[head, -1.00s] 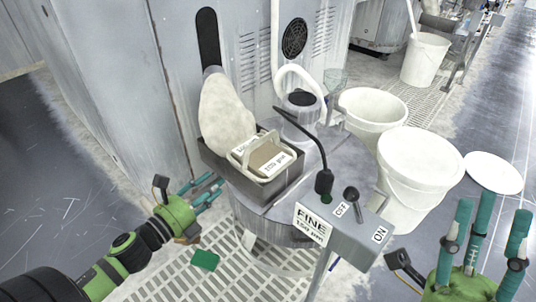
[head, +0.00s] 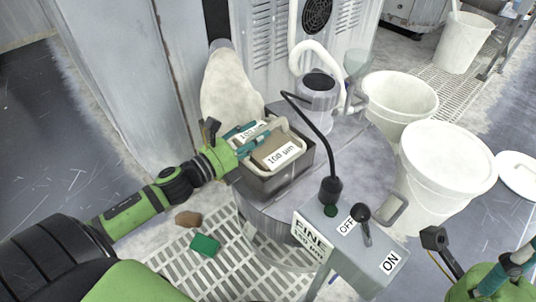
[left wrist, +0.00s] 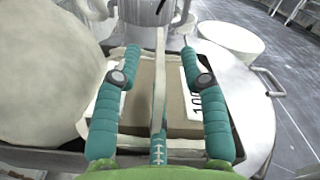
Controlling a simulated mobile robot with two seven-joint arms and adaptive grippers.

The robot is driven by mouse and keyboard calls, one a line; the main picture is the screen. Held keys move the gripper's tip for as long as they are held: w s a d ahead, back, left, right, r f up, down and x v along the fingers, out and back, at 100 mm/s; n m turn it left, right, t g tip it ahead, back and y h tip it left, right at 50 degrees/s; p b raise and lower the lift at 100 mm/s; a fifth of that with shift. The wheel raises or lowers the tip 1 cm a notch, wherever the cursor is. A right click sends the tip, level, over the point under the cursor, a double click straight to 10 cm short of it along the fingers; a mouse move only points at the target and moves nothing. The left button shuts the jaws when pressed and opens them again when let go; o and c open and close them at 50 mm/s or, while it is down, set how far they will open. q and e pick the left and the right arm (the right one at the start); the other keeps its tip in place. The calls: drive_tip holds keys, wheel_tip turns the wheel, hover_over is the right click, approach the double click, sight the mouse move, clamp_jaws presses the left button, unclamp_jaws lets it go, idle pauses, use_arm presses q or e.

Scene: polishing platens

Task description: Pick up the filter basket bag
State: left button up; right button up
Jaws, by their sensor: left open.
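A grey tray (head: 283,184) on the round metal platen (head: 350,145) holds brown packs with white labels, one reading "100 µm". A cream carry handle (head: 291,130) arches over them; it also shows in the left wrist view (left wrist: 159,75). A tall cream cloth bag (head: 230,88) leans behind the tray and bulges at the left of the wrist view (left wrist: 45,65). I cannot tell which of these is the filter basket bag. My left gripper (head: 243,137) is open over the tray, its teal fingers on either side of the handle. My right gripper (head: 515,268) is partly cut off at lower right.
A control box (head: 345,245) marked FINE, OFF and ON, with a black gooseneck, stands in front. White buckets (head: 445,165) are at right. A metal canister (head: 317,90) with a white hose stands behind. A green piece (head: 205,245) lies on the grating.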

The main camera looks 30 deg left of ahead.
sight(270, 124)
use_arm(q)
drive_tip(key=shift+b+x, duration=1)
drive_tip(key=shift+x, duration=1.6)
drive_tip(key=shift+r, duration=0.1)
clamp_jaws()
